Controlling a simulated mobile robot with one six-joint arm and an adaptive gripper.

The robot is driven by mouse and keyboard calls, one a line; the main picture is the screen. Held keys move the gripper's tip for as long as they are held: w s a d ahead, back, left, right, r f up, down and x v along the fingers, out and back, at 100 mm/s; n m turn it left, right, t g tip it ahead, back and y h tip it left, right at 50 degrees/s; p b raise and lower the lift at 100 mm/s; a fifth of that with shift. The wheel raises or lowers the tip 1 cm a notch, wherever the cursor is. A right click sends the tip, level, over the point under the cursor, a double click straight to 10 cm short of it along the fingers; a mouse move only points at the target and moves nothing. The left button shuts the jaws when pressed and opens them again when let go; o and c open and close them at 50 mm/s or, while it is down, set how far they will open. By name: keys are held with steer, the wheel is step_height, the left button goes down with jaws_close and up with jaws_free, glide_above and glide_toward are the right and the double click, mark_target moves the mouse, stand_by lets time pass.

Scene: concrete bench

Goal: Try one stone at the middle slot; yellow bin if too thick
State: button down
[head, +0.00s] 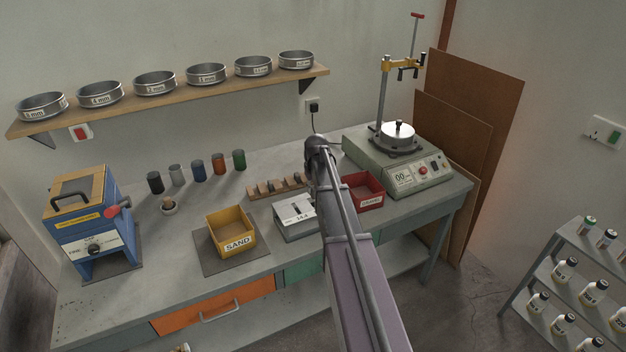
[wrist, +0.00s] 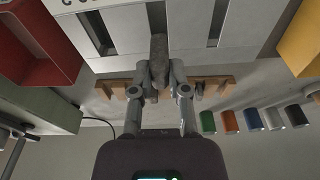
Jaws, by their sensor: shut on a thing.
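My gripper (wrist: 159,80) is shut on a grey, longish stone (wrist: 158,54) in the wrist view. The stone's far end lies in line with the middle slot of the white slotted gauge (wrist: 120,52); whether it touches or enters the slot I cannot tell. The gauge also shows in the head view (head: 296,228), partly behind my arm, which hides my gripper and the stone there. The yellow bin (head: 233,252), marked SAND, stands left of the gauge; it also shows in the wrist view (wrist: 301,45). What it holds is hard to see.
A red bin (head: 366,193) stands right of the gauge. A wooden rack (head: 262,194) with small stones is behind it. Several coloured cups (head: 198,172) line the back. A blue machine (head: 80,235) is at left, a shaker base (head: 396,178) at right.

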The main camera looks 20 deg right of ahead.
mark_target(313, 196)
steer(key=shift+r+n+p, duration=0.3)
steer(key=shift+r+p, duration=1)
steer(key=shift+r, duration=0.35)
steer(key=shift+f+b, duration=0.35)
steer(key=shift+f+b, duration=2.05)
steer(key=shift+f+b, duration=1.2)
stand_by(0.9)
stand_by(0.5)
steer(key=c, duration=0.5)
jaws_free()
steer(key=shift+c, duration=0.2)
